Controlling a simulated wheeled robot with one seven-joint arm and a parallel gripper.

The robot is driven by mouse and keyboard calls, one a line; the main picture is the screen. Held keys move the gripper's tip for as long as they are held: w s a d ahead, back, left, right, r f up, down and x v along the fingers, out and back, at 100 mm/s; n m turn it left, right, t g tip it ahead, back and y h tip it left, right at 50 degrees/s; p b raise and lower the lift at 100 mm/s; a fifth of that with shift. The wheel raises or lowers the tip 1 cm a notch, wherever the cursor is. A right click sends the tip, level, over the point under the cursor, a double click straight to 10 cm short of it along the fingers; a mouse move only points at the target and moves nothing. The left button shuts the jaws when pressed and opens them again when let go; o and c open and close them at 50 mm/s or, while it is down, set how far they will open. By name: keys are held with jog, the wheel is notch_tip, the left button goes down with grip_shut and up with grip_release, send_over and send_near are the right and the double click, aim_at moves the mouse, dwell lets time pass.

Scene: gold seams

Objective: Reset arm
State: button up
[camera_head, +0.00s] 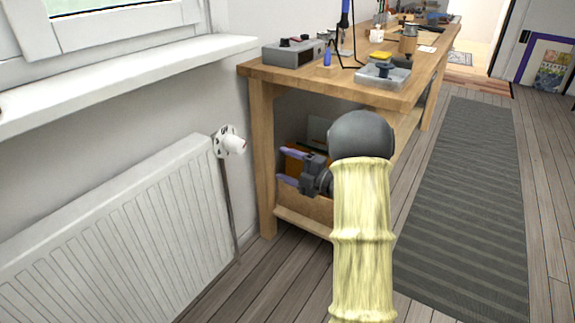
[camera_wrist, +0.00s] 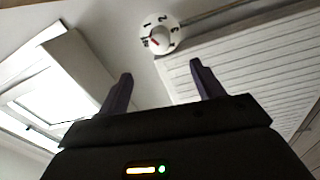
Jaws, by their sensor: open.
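My gripper (camera_head: 285,166) is open and empty in the head view, in front of the left end of the wooden workbench and to the right of the radiator valve. My arm in a pale yellow sleeve reaches up from the bottom of that view, with a dark rounded joint at its top. In the wrist view my gripper (camera_wrist: 158,88) shows two dark fingers standing apart with nothing between them. The white radiator knob (camera_wrist: 161,36), with numbers and a red mark, appears beyond the fingers; it also shows in the head view (camera_head: 230,142).
The white radiator (camera_head: 120,235) stands at left under the window sill (camera_head: 130,80). The wooden workbench (camera_head: 255,110) carries a grey box (camera_head: 293,53), a yellow item (camera_head: 380,56) and several tools. A grey striped rug (camera_head: 465,200) lies on open floor at right.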

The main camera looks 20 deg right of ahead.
jog(key=shift+r, duration=0.1)
notch_tip(320, 180, up, 4)
jog(key=a+m+h+p, duration=0.2)
jog(key=m+h+p, duration=0.3)
jog(key=m+h, duration=0.5)
jog(key=s+a+m+g+p, duration=0.25)
jog(key=s+m+g, duration=0.2)
jog(key=s, duration=0.45)
jog(key=s+a+m+g+h+p, duration=0.15)
jog(key=s+a+m+g, duration=0.3)
jog(key=s, duration=0.45)
jog(key=s+a+m+g+p, duration=0.25)
jog(key=s+m, duration=0.25)
jog(key=s, duration=0.5)
notch_tip(320, 180, up, 38)
jog(key=p, duration=3.8)
jog(key=shift+w+d+f, duration=0.2)
jog(key=shift+w+d, duration=0.05)
jog(key=shift+w, duration=0.15)
